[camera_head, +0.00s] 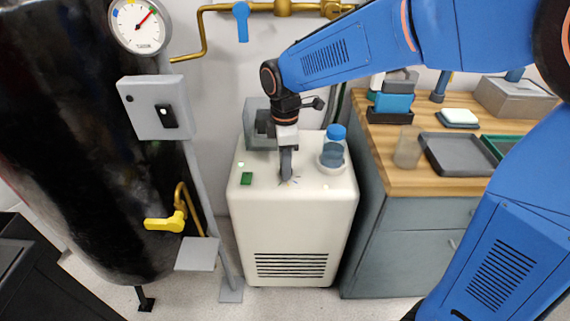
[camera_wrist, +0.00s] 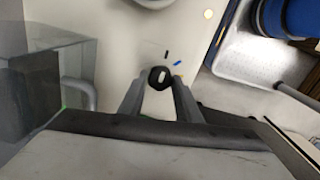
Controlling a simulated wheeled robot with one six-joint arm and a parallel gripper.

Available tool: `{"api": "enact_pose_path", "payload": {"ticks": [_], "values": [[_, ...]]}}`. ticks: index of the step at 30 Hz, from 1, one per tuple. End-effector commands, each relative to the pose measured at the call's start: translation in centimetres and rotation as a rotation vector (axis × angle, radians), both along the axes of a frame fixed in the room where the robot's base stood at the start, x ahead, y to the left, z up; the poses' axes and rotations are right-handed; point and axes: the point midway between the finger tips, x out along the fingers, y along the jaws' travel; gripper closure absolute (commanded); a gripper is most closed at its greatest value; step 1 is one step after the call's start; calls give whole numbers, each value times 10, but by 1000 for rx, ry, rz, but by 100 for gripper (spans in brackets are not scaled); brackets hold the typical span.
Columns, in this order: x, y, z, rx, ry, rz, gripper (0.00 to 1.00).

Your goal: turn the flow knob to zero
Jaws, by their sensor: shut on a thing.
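The flow knob (camera_wrist: 160,76) is a small round black knob with a pale bar mark, on top of the white cabinet (camera_head: 290,225). Short black, blue and orange marks lie around it on the white surface. My gripper (camera_wrist: 160,92) points down at the cabinet top, its two fingers on either side of the knob and shut on it. In the head view my gripper (camera_head: 286,178) hides the knob; only bits of the coloured marks show beside the fingertips.
A blue-capped bottle (camera_head: 333,147) stands right of my gripper. A grey translucent box (camera_head: 258,122) is behind it, and a green button (camera_head: 246,178) is to the left. A wooden bench (camera_head: 410,182) with trays stands at right. A dark tank (camera_head: 90,120) with a gauge (camera_head: 140,25) is at left.

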Motion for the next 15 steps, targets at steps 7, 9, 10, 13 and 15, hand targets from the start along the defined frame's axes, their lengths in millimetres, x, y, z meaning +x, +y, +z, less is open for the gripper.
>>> {"api": "enact_pose_path", "payload": {"ticks": [7, 9, 10, 13, 15], "values": [[0, 0, 1, 1, -2, 51, 92], [0, 0, 1, 1, -2, 56, 92], [0, 0, 1, 1, -2, 57, 92], [0, 0, 1, 1, -2, 59, 92], [0, 0, 1, 1, -2, 58, 92]]}}
